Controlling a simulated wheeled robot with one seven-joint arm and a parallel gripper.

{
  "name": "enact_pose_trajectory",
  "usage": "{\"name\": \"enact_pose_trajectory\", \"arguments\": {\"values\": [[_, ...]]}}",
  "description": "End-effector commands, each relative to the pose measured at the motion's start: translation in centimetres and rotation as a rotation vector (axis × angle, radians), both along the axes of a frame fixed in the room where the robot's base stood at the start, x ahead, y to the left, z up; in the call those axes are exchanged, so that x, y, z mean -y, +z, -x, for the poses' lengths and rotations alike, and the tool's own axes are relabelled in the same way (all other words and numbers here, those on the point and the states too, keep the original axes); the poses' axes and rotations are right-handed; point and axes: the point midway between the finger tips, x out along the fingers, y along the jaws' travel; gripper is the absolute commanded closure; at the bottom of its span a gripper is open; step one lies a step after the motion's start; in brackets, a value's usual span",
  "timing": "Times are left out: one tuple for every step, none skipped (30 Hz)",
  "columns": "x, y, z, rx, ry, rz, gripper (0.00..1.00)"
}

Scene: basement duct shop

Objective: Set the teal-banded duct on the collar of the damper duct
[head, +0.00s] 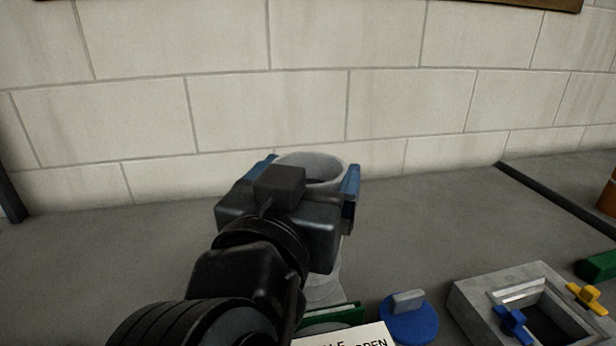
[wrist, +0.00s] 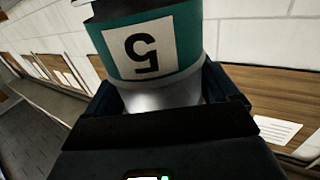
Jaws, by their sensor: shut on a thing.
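The teal-banded duct (head: 325,163) is a light grey round tube with an open top. In the wrist view its teal band (wrist: 192,40) carries a white label with a black 5, upside down in that picture. My gripper (head: 308,178) is shut on this duct, with blue fingers on either side of it. In the head view my gripper hides the band. A pale grey round part (head: 326,287) shows below my gripper. I cannot tell whether it is the damper duct or its collar, or whether the held duct touches it.
Right of my arm are a blue disc with a grey tab (head: 408,318) and a grey open box (head: 475,298) with blue and yellow knobs. A printed card (head: 350,338) and a green part lie in front. A green block (head: 598,265) is far right. The bench left is clear.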

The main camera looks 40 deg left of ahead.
Motion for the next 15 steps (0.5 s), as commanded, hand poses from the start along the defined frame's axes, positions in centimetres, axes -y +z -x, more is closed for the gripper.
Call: {"name": "enact_pose_trajectory", "arguments": {"values": [[0.0, 0.05, 0.01, 0.001, 0.0, -0.002, 0.7], [-0.01, 0.07, 0.01, 0.001, 0.0, -0.002, 0.7], [-0.01, 0.07, 0.01, 0.001, 0.0, -0.002, 0.7], [-0.01, 0.07, 0.01, 0.001, 0.0, -0.001, 0.7], [0.0, 0.07, 0.01, 0.001, 0.0, -0.001, 0.7], [0.0, 0.06, 0.01, 0.001, 0.0, -0.001, 0.7], [0.0, 0.05, 0.01, 0.001, 0.0, -0.001, 0.7], [0.01, 0.04, 0.01, 0.001, 0.0, -0.001, 0.7], [0.01, 0.0, 0.01, 0.001, 0.0, -0.001, 0.7], [0.01, -0.04, 0.0, 0.001, 0.0, -0.001, 0.7], [0.01, -0.08, 0.0, 0.001, 0.0, -0.001, 0.7], [0.02, -0.15, -0.01, 0.001, 0.0, -0.001, 0.7], [0.02, -0.21, -0.01, 0.001, 0.0, -0.001, 0.7], [0.02, -0.27, -0.01, 0.001, 0.0, -0.001, 0.7], [0.02, -0.35, -0.01, 0.001, 0.0, 0.0, 0.7]]}}
